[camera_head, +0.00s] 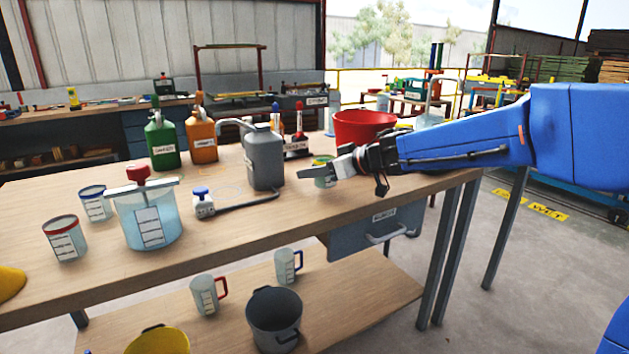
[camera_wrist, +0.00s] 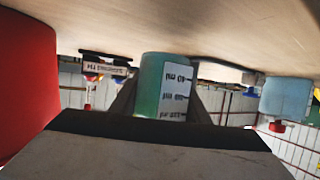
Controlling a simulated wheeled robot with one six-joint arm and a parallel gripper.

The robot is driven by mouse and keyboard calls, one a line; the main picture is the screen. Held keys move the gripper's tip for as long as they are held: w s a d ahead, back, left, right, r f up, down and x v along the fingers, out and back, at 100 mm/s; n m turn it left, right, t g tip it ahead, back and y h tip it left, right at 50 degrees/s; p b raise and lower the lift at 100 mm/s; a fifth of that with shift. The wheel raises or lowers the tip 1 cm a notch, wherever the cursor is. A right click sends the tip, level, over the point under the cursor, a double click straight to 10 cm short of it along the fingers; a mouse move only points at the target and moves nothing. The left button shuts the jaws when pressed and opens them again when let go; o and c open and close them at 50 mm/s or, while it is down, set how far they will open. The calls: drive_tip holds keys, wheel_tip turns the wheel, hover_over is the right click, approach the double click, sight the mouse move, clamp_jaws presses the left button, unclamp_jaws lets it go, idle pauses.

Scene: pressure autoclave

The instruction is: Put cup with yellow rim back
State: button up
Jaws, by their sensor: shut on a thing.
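The cup with the yellow rim (camera_head: 322,180) is a small greenish cup at the right part of the workbench, between the grey canister and the red tub. My gripper (camera_head: 336,172) reaches in from the right and is shut on it. In the wrist view, which is upside down, the cup (camera_wrist: 164,82) shows between the jaws (camera_wrist: 160,112), with its white measuring label facing the camera. The cup is upright at or just above the tabletop; I cannot tell whether it touches. My fingers hide part of it.
The grey canister (camera_head: 263,160) with its hose stands left of the cup. The red tub (camera_head: 362,127) is close behind my gripper. A clear vessel (camera_head: 148,222), a red-rimmed cup (camera_head: 65,240) and a blue-rimmed cup (camera_head: 94,205) stand at left. The table front centre is clear.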

sight(315, 192)
drive_tip(key=shift+f, duration=1.4)
drive_tip(key=shift+f, duration=0.1)
drive_tip(key=o, duration=1.3)
drive_tip(key=shift+d, duration=0.1)
drive_tip(key=v, duration=1.2)
